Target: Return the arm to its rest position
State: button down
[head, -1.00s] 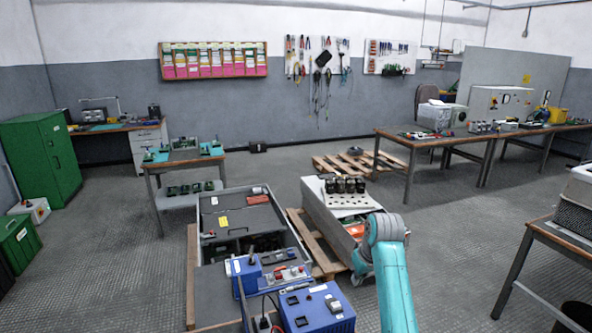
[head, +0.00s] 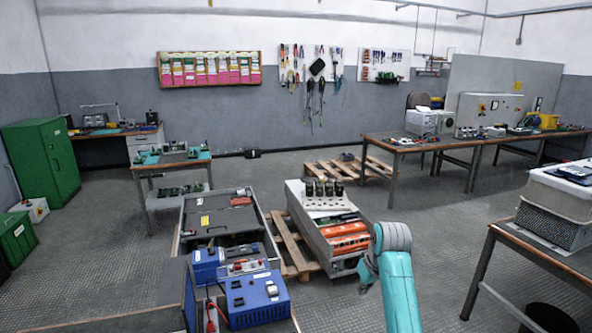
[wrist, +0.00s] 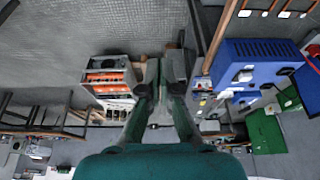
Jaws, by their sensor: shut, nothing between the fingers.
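My teal arm (head: 398,285) shows at the lower right of the middle in the head view, its grey rounded joint on top. The fingertips overlap the floor and equipment behind, and I see no contact. The grey cabinet (head: 309,222) with orange units stands left of my arm in the head view. Its orange units (wrist: 106,84) also show left of the fingers in the wrist view.
Several dark cylinders (head: 322,188) stand on the grey cabinet. A blue powered unit (head: 257,298) stands close at the front left. A workbench (head: 545,245) with a grey box is at the right. Open floor (head: 450,225) lies between arm and benches.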

jog(key=s+f+m+t, duration=0.1)
jog(key=s+f, duration=0.4)
jog(key=f, duration=0.5)
jog(key=s+f+t, duration=0.2)
jog(key=s+f, duration=0.4)
jog(key=f, duration=0.4)
jog(key=s+f+m+t, duration=0.1)
jog(key=s+f, duration=0.3)
jog(key=s, duration=0.5)
jog(key=s+f+t, duration=0.1)
jog(key=s+f, duration=0.3)
jog(key=s, duration=0.4)
jog(key=s+r+m+t+h, duration=0.1)
jog(key=s+r, duration=0.1)
jog(key=s, duration=0.7)
jog(key=s+r+t, duration=0.2)
jog(key=s+r, duration=0.1)
jog(key=s, duration=0.7)
jog(key=s+r+t, duration=0.3)
jog(key=s+r, duration=1.2)
jog(key=r, duration=0.2)
jog(key=shift+s+a+r+m, duration=0.25)
jog(key=shift+s+r+m, duration=0.05)
jog(key=shift+s+r, duration=0.1)
